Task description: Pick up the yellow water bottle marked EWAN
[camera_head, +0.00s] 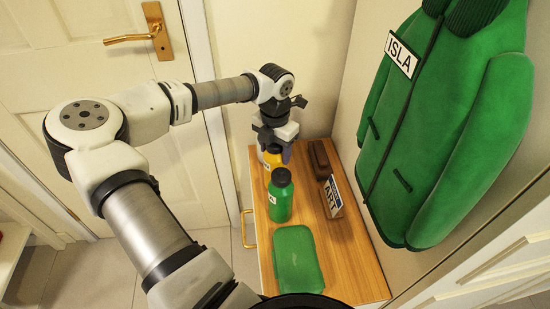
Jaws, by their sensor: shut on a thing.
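A yellow bottle (272,159) with a dark cap stands upright at the far end of the wooden cabinet top, behind a green bottle (281,197). Its lower part is hidden by the green bottle, and any name on it is too small to read. My gripper (272,144) comes down from above at the yellow bottle's top and is shut on it. The fingertips are small and partly hidden here. I cannot tell whether the bottle's base touches the cabinet top.
A purplish bottle (288,154) stands close behind the yellow one. A brown case (319,159) and an ART sign (332,197) are to the right. A green lunch box (297,260) lies in front. A green coat (440,130) tagged ISLA hangs at right. The cabinet top (352,262) is clear at front right.

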